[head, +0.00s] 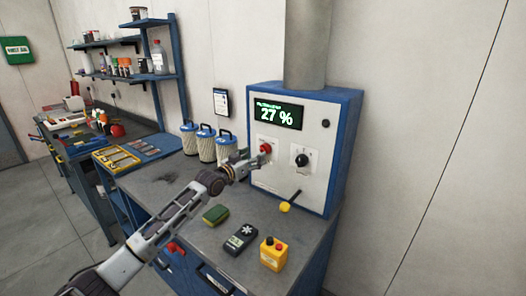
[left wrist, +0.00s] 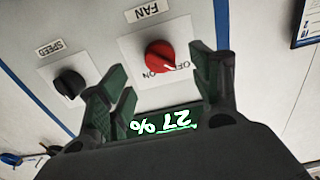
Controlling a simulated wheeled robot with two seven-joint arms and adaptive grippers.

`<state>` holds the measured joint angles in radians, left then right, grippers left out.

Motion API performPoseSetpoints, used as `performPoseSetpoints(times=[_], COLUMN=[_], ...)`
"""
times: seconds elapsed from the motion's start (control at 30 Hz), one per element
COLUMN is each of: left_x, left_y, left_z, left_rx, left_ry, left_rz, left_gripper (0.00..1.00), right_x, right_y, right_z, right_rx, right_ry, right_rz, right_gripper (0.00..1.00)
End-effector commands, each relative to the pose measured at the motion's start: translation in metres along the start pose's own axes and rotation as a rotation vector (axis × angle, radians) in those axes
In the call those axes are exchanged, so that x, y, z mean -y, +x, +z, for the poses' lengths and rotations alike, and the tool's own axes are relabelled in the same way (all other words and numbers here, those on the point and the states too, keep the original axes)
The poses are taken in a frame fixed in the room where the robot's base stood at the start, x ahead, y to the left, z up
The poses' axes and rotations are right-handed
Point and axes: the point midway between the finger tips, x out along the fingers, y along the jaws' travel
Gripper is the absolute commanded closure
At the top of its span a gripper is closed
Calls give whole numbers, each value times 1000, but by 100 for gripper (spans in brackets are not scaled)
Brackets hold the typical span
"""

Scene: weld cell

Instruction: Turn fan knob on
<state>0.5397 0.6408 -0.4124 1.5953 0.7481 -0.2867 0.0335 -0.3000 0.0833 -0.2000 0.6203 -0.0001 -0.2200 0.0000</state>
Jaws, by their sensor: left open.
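The red fan knob (head: 265,149) is on the white front panel of the blue control box (head: 323,185). In the left wrist view, which is upside down, the red knob (left wrist: 160,56) is on a white plate labelled FAN, with OFF and ON marks beside it. My left gripper (head: 258,158) is open in front of the knob. In the left wrist view its fingers (left wrist: 163,75) are spread on either side of the knob, with nothing held; contact cannot be told. My right gripper is out of view.
A black speed knob (head: 302,160) is to the right of the fan knob. The display (head: 278,115) above reads 27 %. A yellow-ended lever (head: 286,207) sticks out below. On the bench are a sponge (head: 215,214), a dark meter (head: 240,239), a yellow button box (head: 273,254) and filter cartridges (head: 206,145).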

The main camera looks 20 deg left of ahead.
Motion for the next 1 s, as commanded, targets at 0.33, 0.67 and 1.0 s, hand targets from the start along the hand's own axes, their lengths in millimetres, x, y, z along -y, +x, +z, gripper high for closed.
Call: performPoseSetpoints(times=[0.33, 0.67, 1.0], left_x=[0, 0, 0], left_y=[27, 51, 65], left_z=[-2, -1, -1], left_rx=[-1, -1, -2], left_ry=[0, 1, 1], left_rz=[0, 1, 0], left_gripper=[36, 36, 36], right_x=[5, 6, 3], right_y=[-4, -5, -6], right_z=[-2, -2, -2], right_rx=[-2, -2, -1], right_ry=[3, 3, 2], right_rz=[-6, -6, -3], right_gripper=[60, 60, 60])
